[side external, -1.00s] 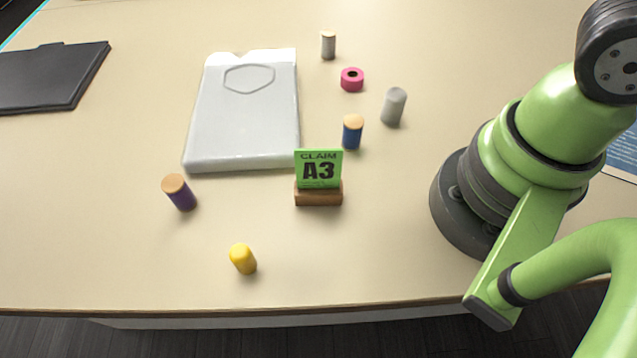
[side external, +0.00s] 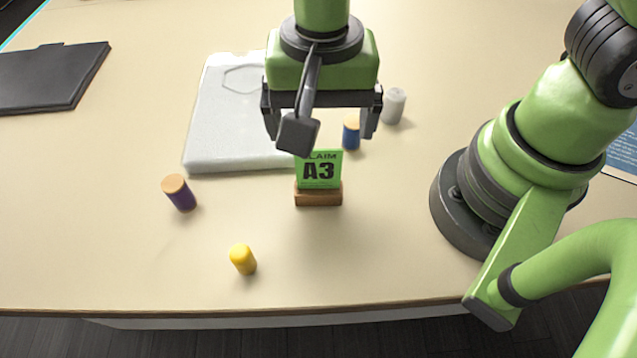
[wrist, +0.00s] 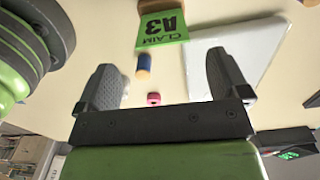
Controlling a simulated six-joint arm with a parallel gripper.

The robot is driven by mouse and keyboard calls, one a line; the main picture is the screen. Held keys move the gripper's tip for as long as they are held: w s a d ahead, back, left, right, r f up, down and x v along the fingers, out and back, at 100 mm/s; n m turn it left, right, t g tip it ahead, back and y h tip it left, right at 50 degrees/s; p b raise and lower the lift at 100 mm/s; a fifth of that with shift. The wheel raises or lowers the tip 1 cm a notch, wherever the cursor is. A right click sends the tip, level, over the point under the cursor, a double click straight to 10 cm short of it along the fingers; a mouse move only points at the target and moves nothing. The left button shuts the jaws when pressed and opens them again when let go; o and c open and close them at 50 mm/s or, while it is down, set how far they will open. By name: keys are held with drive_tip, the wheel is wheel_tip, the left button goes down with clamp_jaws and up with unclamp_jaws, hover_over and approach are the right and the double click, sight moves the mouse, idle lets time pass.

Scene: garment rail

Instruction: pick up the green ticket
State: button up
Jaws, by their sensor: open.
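A white slab (side external: 225,125) lies behind left. A purple spool (side external: 179,193) and a yellow peg (side external: 243,259) stand left and front. A pink ring (wrist: 153,99) shows in the wrist view. The front right tabletop is clear.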

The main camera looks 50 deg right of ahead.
sight(318, 150)
drive_tip(key=shift+s+a+f, duration=0.1)
drive_tip(key=shift+a+f, duration=0.05)
drive_tip(key=shift+f, duration=1.2)
drive_tip(key=shift+a+f, duration=0.15)
drive_tip(key=shift+f, duration=1.15)
drive_tip(key=c, duration=1.2)
drive_tip(key=shift+c, duration=0.2)
drive_tip(key=shift+r, duration=0.1)
